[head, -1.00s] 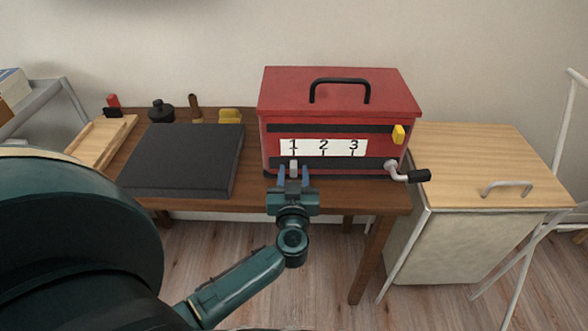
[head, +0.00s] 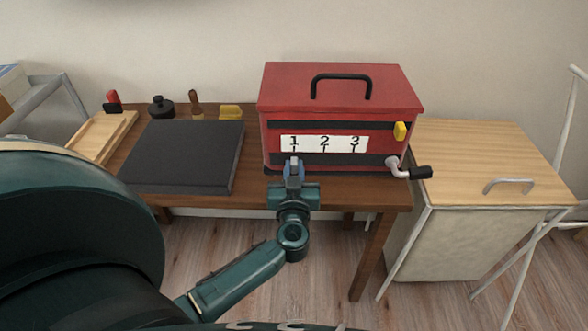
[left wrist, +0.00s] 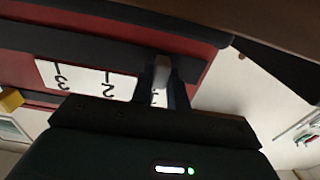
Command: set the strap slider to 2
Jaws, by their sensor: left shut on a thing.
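The red box (head: 330,85) stands on the brown table with a white scale strip (head: 323,144) marked 1, 2 and 3 on its front. A dark strap (head: 340,160) runs just below the strip. My left gripper (head: 293,166) is at the box front, below the 1, shut on the light grey slider knob (left wrist: 162,72). In the left wrist view the scale (left wrist: 85,80) appears upside down and the knob sits between the fingers (left wrist: 162,85) at the 1. In the head view the fingers mostly hide the knob. My right gripper is not in view.
A yellow tab (head: 400,131) is at the right of the upper strap. A crank (head: 410,171) sticks out at the box's lower right. A dark flat case (head: 185,155) lies left of the box. A wood-topped cabinet (head: 480,160) stands at right.

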